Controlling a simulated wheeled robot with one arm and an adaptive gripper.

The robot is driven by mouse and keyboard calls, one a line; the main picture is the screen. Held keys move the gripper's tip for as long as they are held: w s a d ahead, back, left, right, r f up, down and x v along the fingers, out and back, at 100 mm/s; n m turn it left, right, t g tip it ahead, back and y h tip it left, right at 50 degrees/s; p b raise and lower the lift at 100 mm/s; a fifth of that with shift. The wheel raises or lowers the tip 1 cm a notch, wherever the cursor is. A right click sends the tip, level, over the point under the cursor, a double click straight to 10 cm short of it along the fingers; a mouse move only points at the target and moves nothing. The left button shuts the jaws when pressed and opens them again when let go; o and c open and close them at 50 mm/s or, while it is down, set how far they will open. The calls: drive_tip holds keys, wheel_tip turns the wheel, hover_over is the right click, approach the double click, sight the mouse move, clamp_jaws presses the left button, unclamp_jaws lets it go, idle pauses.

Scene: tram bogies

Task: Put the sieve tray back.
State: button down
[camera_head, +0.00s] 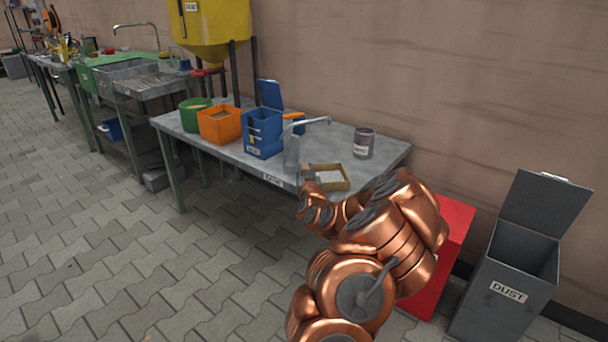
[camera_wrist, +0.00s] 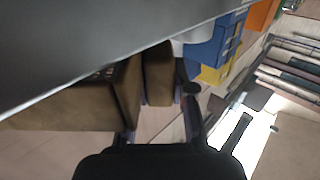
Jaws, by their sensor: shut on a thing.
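The sieve tray (camera_head: 347,183) is a shallow tray with a tan wooden rim and a pale grey inside. In the head view it is at the front edge of the grey table (camera_head: 228,152), towards its right end. My gripper (camera_head: 308,177) is at the tray's left side and is shut on it. In the wrist view brown wooden parts of the tray (camera_wrist: 158,72) show at and beyond the fingertips of my gripper (camera_wrist: 162,112). I cannot tell whether the tray rests on the table or is held just above it.
A blue bin (camera_head: 263,135) with a raised lid, an orange box (camera_head: 220,125) and a green tub (camera_head: 194,115) stand left on the table. A grey tin (camera_head: 364,143) stands behind the tray.

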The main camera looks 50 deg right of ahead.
drive_tip(key=shift+f, duration=0.15)
drive_tip(key=c, duration=1)
unclamp_jaws()
drive_tip(key=shift+r, duration=0.2)
drive_tip(key=p+v, duration=0.3)
drive_tip(key=v, duration=0.3)
drive_tip(key=shift+a+f, duration=0.1)
drive_tip(key=shift+a, duration=0.05)
drive_tip(key=shift+p, duration=0.6)
drive_tip(key=p, duration=0.3)
drive_tip(key=shift+s+a, duration=0.3)
drive_tip(key=shift+a, duration=0.05)
